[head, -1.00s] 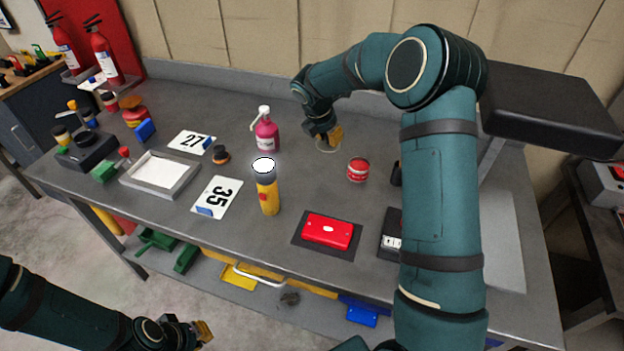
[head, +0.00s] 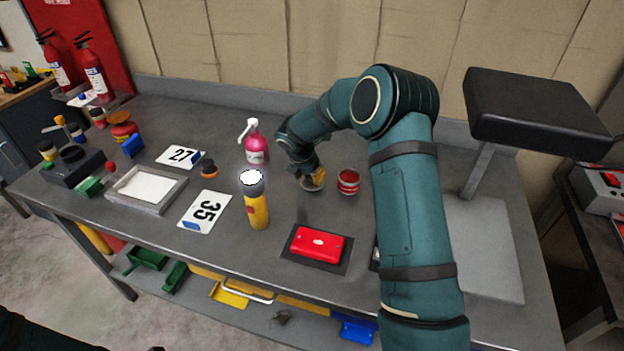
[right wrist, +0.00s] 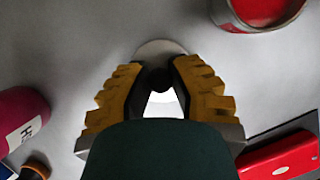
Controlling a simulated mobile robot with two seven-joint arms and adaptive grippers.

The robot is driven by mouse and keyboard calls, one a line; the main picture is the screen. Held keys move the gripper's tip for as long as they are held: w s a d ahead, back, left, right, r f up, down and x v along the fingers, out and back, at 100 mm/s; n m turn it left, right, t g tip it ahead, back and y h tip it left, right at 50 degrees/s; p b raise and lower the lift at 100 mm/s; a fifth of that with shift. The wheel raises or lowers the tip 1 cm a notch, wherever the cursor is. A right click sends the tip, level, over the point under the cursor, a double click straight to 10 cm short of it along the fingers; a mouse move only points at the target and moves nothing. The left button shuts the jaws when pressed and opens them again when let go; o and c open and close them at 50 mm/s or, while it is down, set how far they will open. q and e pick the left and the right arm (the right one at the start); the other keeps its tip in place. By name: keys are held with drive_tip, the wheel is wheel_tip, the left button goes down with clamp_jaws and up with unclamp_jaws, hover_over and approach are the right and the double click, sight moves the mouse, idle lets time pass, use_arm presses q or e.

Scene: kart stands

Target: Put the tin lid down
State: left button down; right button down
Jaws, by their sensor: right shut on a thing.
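The tin lid (right wrist: 160,47) is a pale round disc with a dark knob, in the right wrist view. My right gripper (head: 317,175) is shut on the knob. In the head view the lid (head: 312,187) shows partly below the fingers, low over or on the grey bench; I cannot tell whether it touches. A red tin (head: 348,182) with a pale rim stands just right of the lid, apart from it. The tin also shows at the top right of the right wrist view (right wrist: 262,12). My left gripper is out of view.
A pink bottle (head: 256,145) stands left of my right gripper, and a yellow flashlight (head: 257,208) stands nearer. A red case (head: 318,243) lies on a dark mat in front. Number cards (head: 205,211) and a grey tray (head: 146,190) lie left. Bench between gripper and red case is clear.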

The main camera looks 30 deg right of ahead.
drive_tip(key=shift+f, duration=0.35)
drive_tip(key=shift+f, duration=0.15)
drive_tip(key=c, duration=0.9)
unclamp_jaws()
drive_tip(key=p+v, duration=0.1)
drive_tip(key=v, duration=1.1)
drive_tip(key=shift+p, duration=0.35)
